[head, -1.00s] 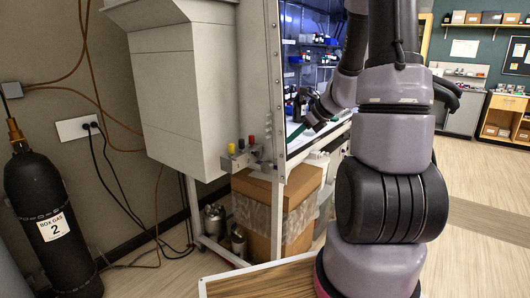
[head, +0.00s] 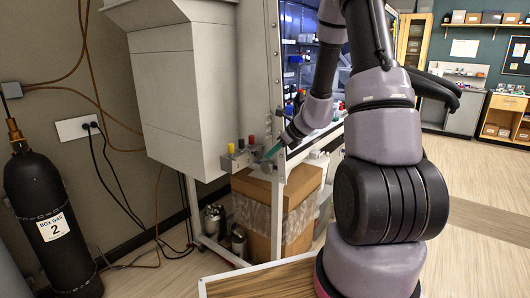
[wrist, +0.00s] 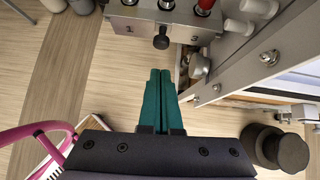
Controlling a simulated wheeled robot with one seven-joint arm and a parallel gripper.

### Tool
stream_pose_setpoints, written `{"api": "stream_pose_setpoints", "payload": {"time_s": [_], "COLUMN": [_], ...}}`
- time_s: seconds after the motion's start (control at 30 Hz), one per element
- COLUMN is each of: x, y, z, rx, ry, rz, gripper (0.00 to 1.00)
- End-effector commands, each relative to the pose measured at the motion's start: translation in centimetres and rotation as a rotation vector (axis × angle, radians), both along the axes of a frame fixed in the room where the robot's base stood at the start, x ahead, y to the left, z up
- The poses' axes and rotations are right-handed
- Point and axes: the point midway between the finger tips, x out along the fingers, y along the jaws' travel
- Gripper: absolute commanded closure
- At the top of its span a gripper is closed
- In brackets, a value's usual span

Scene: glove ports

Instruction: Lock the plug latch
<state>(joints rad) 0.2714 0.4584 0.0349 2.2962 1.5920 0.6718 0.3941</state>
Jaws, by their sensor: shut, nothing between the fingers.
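My gripper (head: 273,151) has teal fingers, which lie side by side and closed with nothing between them in the wrist view (wrist: 159,100). The fingers point toward a grey metal block (wrist: 150,20) with coloured fittings, seen in the head view (head: 240,158) on the side of the glove box. A black round knob (wrist: 161,39) sticks out of the block's near face, ahead of the fingertips and apart from them. I cannot tell whether this knob is the plug latch. No part clearly marked as a plug latch shows.
White cylinders (wrist: 258,8) sit right of the block. A metal frame (wrist: 235,65) with bolts runs down the right side. A cardboard box (head: 285,205) stands under the block, and a black gas cylinder (head: 53,225) stands at far left. Floor shows left of my fingers.

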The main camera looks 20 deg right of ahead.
Motion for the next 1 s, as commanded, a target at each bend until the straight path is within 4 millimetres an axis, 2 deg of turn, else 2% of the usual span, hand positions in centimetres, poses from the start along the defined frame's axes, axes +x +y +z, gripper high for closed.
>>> {"api": "stream_pose_setpoints", "payload": {"time_s": [0.2,0.67,0.87,1.0], "x": [1.9,2.4,3.8,3.9], "y": [1.6,1.9,3.0,3.0], "z": [0.0,0.0,0.0,0.0], "rx": [0.000,-0.001,0.000,0.001], "ry": [-0.002,-0.002,-0.003,-0.003], "rz": [0.001,0.001,0.002,0.001], "gripper": [1.00,1.00,1.00,1.00]}}
